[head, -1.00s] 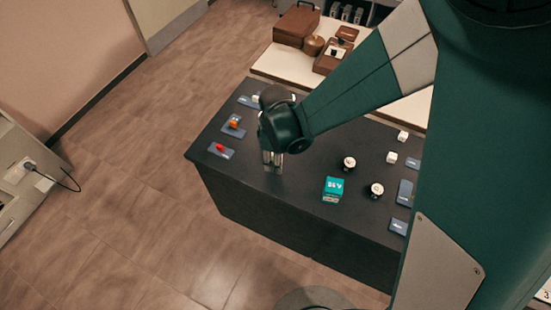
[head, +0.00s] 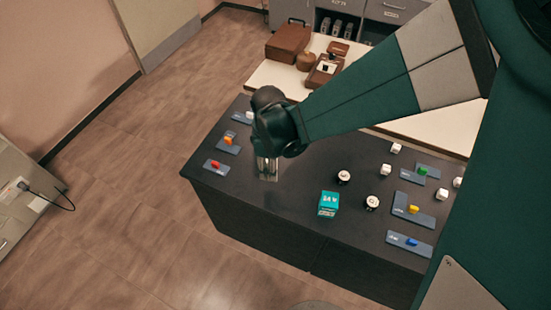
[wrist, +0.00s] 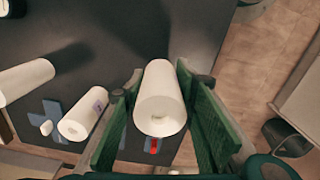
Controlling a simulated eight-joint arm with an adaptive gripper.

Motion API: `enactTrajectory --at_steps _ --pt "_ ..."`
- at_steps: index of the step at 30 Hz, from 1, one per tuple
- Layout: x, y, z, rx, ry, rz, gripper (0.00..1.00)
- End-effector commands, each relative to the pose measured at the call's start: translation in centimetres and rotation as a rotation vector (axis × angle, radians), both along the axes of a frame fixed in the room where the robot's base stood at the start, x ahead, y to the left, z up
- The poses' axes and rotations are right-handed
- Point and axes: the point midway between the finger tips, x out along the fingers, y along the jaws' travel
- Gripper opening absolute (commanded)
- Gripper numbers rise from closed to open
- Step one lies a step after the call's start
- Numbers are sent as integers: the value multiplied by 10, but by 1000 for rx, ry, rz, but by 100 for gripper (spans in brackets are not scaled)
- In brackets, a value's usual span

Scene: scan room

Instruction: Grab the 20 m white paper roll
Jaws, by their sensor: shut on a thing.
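A white paper roll (wrist: 158,112) stands between the two green fingers of my gripper (wrist: 159,72) in the wrist view. The fingers are shut on it. In the head view my gripper (head: 268,170) is over the left part of the dark table (head: 290,215), and the roll is too small there to make out well. No length marking is readable on the held roll. Another white roll (wrist: 84,118) with a small purple label lies left of the fingers in the wrist view, and a further white roll (wrist: 25,80) is at the far left.
A teal box (head: 328,204) and two small white-topped items (head: 343,177) stand right of my gripper. Blue-grey plates with coloured pieces line the left edge (head: 217,167) and right side (head: 413,209).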

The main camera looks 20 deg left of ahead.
Motion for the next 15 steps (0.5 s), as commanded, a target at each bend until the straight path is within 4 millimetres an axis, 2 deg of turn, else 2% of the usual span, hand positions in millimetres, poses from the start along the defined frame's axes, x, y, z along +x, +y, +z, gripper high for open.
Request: enactTrajectory --at_steps 6,15 --pt "0 0 29 0 0 0 12" --pt "0 0 46 0 0 0 12"
